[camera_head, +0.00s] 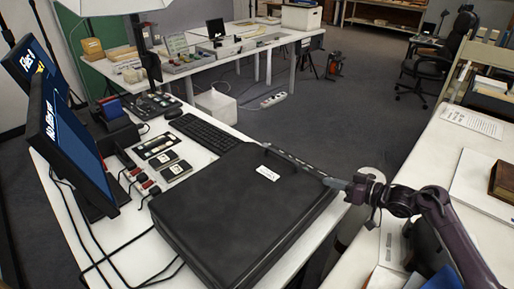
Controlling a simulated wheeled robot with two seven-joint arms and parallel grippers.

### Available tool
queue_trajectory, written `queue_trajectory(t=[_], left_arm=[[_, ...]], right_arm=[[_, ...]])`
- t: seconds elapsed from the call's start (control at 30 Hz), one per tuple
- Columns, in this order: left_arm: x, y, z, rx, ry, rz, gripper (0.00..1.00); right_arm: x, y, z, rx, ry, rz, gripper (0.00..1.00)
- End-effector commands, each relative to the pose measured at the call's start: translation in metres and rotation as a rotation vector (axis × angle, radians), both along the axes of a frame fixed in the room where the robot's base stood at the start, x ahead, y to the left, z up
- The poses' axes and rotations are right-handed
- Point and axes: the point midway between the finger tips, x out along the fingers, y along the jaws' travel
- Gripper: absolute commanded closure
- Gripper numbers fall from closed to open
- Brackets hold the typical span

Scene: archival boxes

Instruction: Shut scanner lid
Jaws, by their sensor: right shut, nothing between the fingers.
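The scanner (222,248) is a large flat black box on the white desk in the middle foreground. Its lid (240,200) lies flat over the body and looks closed, with a small white label near its far edge. My right gripper (332,182) comes in from the right, with its fingers at the lid's far right corner. It is shut and holds nothing. I cannot tell whether the fingertips touch the lid. My left gripper is not in view.
A black keyboard (203,131) lies just behind the scanner. Two monitors, the nearer one (72,140) showing a blue screen, stand at left with cables below. Small card readers (167,163) sit between. A white table (440,165) with a brown book (502,181) is at right.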

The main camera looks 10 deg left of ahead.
Motion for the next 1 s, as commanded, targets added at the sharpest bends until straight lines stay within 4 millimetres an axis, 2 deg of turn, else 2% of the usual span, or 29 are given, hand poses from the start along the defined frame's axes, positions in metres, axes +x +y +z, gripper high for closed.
queue_trajectory(t=[0.13, 0.67, 1.0], left_arm=[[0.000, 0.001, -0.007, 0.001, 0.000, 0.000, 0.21], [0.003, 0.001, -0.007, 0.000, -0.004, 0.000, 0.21], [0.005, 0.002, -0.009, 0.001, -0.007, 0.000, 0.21]], right_arm=[[0.000, 0.000, -0.009, 0.010, 0.017, 0.000, 1.00], [-0.004, -0.002, -0.016, 0.003, 0.033, 0.001, 1.00], [-0.026, -0.047, 0.000, 0.005, 0.022, -0.003, 1.00]])
